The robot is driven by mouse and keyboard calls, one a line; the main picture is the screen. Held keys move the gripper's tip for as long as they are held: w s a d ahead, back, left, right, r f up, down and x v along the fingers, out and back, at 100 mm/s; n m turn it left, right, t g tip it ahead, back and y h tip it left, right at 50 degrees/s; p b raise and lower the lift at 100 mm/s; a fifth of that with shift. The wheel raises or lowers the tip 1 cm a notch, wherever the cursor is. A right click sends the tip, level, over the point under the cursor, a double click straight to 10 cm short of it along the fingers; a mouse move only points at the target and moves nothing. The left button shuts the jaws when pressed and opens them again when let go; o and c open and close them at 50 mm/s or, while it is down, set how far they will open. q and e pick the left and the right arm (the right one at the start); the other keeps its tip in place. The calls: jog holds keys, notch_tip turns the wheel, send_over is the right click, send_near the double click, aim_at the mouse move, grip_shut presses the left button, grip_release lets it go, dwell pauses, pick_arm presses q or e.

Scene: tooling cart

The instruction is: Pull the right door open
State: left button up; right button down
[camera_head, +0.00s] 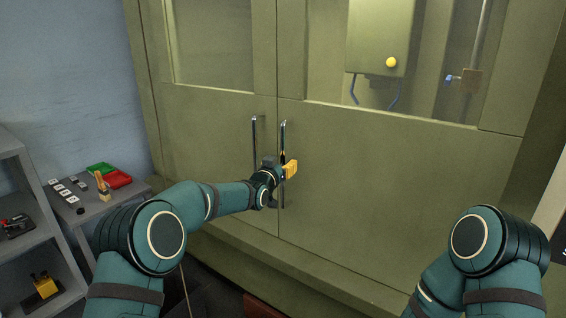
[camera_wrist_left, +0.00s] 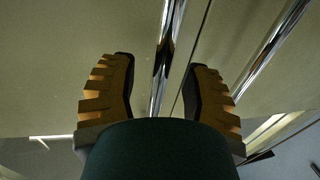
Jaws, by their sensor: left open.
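The right door (camera_head: 400,170) of the olive-green cabinet has a window in its upper part and looks closed against the left door (camera_head: 205,125). Its upright chrome handle (camera_head: 283,135) stands just right of the seam. My left gripper (camera_head: 289,169), with yellow fingers, is at this handle. In the left wrist view the open fingers (camera_wrist_left: 160,95) stand on either side of the chrome bar (camera_wrist_left: 158,85), with gaps showing on both sides. My right arm is at the lower right; its gripper is out of view.
The left door's handle (camera_head: 254,145) is close beside my left gripper. Behind the right window are a box with a yellow knob (camera_head: 391,62) and a pipe with a blue-handled valve.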

aim_at(417, 191)
pick_arm(q)
jog(key=shift+w+d, duration=0.25)
jog(key=shift+w, duration=0.3)
